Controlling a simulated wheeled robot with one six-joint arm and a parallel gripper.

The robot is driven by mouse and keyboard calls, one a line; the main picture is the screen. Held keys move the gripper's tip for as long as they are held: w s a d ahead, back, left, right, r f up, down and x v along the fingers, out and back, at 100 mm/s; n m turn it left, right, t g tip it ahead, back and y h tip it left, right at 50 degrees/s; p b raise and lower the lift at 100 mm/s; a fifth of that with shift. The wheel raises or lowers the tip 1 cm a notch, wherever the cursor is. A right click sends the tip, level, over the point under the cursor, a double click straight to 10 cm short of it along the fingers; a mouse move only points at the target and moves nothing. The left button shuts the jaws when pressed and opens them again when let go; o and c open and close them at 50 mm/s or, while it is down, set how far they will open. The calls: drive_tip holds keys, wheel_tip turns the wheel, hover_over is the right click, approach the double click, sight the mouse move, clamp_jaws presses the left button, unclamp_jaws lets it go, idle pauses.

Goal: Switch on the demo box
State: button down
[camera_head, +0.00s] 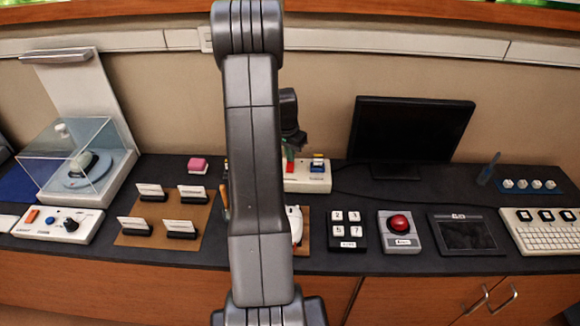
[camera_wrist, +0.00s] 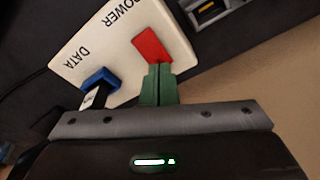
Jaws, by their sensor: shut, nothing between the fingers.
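A white box marked POWER and DATA (camera_head: 310,182) stands at the back of the counter, partly hidden by my arm. It also fills the upper left of the wrist view (camera_wrist: 92,47), where its lettering is upside down. Its red part (camera_wrist: 152,44) is beside the word POWER. A blue part (camera_wrist: 100,79) with a dark and white piece in it is beside DATA. My gripper (camera_wrist: 160,68) is shut and empty, its green fingertips at the edge of the red part. I cannot tell whether they touch. No label reading "demo box" is legible.
A dark monitor (camera_head: 410,130) stands right of the box. A keypad (camera_head: 347,230), a red button unit (camera_head: 400,231) and a tablet (camera_head: 466,236) line the front. Card holders on a brown board (camera_head: 133,238) and a clear-covered turntable (camera_head: 75,165) stand left.

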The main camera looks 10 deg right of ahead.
drive_tip(key=shift+f+b, duration=0.4)
drive_tip(key=shift+f, duration=0.15)
drive_tip(key=shift+r+p, duration=1.9)
drive_tip(key=shift+r, duration=1.7)
drive_tip(key=shift+f, duration=0.2)
wheel_tip(320, 180, down, 7)
drive_tip(key=b, duration=0.4)
drive_tip(key=shift+r, duration=0.25)
